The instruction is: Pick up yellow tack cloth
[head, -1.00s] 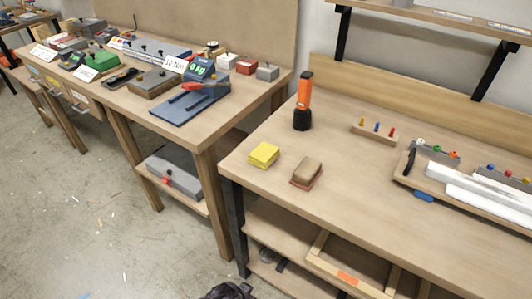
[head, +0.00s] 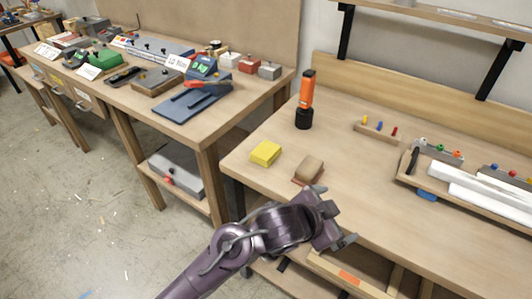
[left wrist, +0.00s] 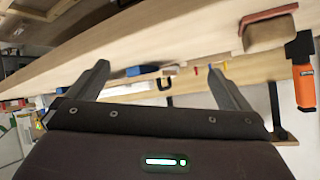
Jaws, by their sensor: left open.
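The yellow tack cloth (head: 265,153) lies as a folded square pad on the near left corner of the right-hand workbench (head: 360,200) in the head view. I do not see it in the left wrist view. My left gripper (head: 336,216) is at the bench's front edge, right of and nearer than the cloth, apart from it. Its fingers are spread and empty, as the left wrist view also shows (left wrist: 158,68). My right gripper is not in view.
A brown sanding block (head: 308,170) with a red underside lies right of the cloth, close behind my gripper. An orange and black flashlight (head: 305,100) stands behind. A small peg rack (head: 378,130) and a loaded tray (head: 412,180) are farther right. Bare bench top surrounds the cloth.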

